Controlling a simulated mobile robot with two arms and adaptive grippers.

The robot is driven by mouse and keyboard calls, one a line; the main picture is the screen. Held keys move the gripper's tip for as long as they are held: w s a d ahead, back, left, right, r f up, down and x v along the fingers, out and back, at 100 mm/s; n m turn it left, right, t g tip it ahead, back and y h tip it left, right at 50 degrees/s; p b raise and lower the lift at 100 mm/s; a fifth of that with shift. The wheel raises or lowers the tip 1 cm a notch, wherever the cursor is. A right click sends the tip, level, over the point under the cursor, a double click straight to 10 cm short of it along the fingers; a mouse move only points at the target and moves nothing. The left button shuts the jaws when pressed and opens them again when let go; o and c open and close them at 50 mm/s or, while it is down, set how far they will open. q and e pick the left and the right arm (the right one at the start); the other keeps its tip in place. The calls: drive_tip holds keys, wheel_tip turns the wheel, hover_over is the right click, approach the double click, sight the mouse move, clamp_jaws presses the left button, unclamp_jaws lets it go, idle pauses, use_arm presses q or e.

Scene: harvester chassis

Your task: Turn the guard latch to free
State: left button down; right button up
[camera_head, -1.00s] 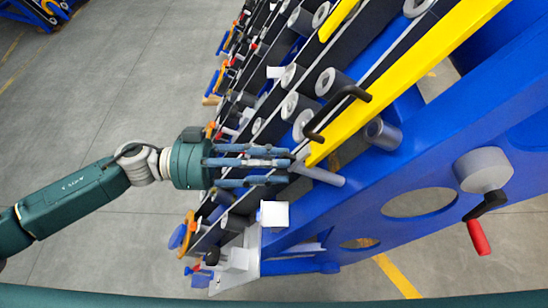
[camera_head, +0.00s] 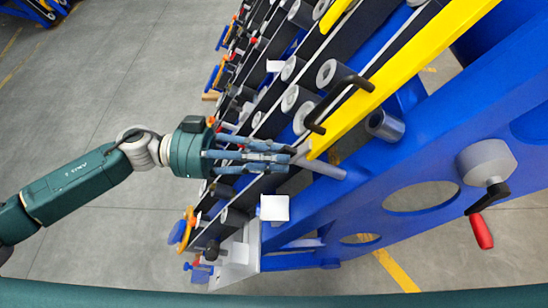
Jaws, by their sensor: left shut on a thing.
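The guard latch looks like a grey bar (camera_head: 325,168) at the lower end of the yellow guard (camera_head: 385,82). It points down and to the right, and its left end is hidden at my fingertips. My left gripper (camera_head: 288,157) comes in from the left and is shut on the left end of this bar. Its blue-grey fingers lie nearly level, turned about their length. A black handle (camera_head: 338,102) stands on the yellow guard just above the fingertips. My right gripper is not in the picture.
The blue chassis frame (camera_head: 290,230) runs diagonally, with rows of grey rollers (camera_head: 298,98) above the gripper. A white block (camera_head: 274,208) sits just below the fingers. A crank with a red grip (camera_head: 481,232) is at the right.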

use_arm(q)
drive_tip(key=m+g+b, duration=0.1)
drive_tip(key=m, duration=0.1)
drive_tip(key=w+m+g+b, duration=0.1)
drive_tip(key=m, duration=0.1)
drive_tip(key=shift+r+m+y+b, duration=0.15)
drive_tip(key=shift+m+y+b, duration=0.15)
drive_tip(key=shift+y+b, duration=0.1)
drive_tip(key=m+g+b, duration=0.1)
drive_tip(key=m, duration=0.1)
drive_tip(key=m+g+y+b, duration=0.1)
drive_tip(key=m, duration=0.1)
drive_tip(key=m+g+y+b, duration=0.1)
drive_tip(key=m+b, duration=0.1)
drive_tip(key=shift+w+d+r+m, duration=0.15)
drive_tip(key=shift+w+m, duration=0.1)
drive_tip(key=shift+m, duration=0.15)
drive_tip(key=shift+w+d+r+m+g+y+b, duration=0.15)
drive_tip(key=shift+m+y+b, duration=0.55)
drive_tip(key=shift+m, duration=0.6)
drive_tip(key=shift+a+r+m+g+y+b, duration=0.1)
drive_tip(key=shift+m+y+b, duration=0.65)
drive_tip(key=shift+m, duration=0.55)
drive_tip(key=shift+w+d+r+m+g+y+b, duration=0.15)
drive_tip(key=shift+m+y+b, duration=0.55)
drive_tip(key=shift+m, duration=0.6)
drive_tip(key=shift+a, duration=0.1)
